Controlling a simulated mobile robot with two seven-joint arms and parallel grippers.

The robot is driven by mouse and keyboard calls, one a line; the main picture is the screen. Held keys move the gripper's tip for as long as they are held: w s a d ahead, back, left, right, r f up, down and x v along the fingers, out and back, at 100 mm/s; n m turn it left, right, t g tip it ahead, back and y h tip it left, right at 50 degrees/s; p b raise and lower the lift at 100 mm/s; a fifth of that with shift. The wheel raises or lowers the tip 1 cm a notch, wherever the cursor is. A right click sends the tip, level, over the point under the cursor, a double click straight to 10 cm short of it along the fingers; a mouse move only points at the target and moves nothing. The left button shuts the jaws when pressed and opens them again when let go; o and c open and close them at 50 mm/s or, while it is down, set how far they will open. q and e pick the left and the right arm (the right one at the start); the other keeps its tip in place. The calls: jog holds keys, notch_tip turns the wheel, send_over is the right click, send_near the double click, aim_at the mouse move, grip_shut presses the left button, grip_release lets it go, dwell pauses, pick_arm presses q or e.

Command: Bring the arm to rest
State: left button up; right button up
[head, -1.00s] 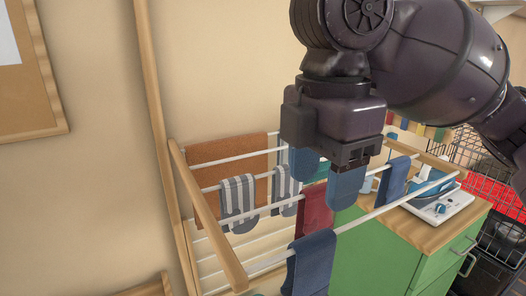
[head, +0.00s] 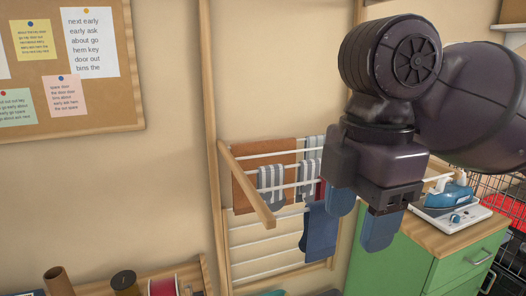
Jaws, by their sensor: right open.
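My right arm comes in from the right in the head view. Its gripper (head: 360,218) points down with its two blue fingers apart, and nothing shows between them. In the picture it overlaps the right part of the drying rack (head: 262,200) and hides some of the laundry there. I cannot tell how far it is from the rack. My left gripper is not in view.
On the rack hang an orange-brown towel (head: 243,190), striped socks (head: 270,178) and a dark blue cloth (head: 320,232). A green cabinet (head: 395,265) with an iron (head: 450,198) stands right. A corkboard (head: 40,112) hangs left; spools (head: 125,282) stand below.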

jog(key=w+f+m+t+y, duration=0.3)
jog(key=f+m+y, duration=0.5)
jog(key=f, duration=1.7)
jog(key=s+d+f+m+h, duration=0.9)
jog(key=s+d+f+m, duration=0.55)
jog(key=d+f, duration=0.2)
jog(key=w+f+n+t, duration=0.1)
jog(key=w+f+t, duration=0.6)
jog(key=f+t, duration=0.1)
jog(key=shift+d+f+n+t, duration=0.3)
jog(key=shift+f+n+t, duration=0.1)
jog(key=shift+f, duration=0.45)
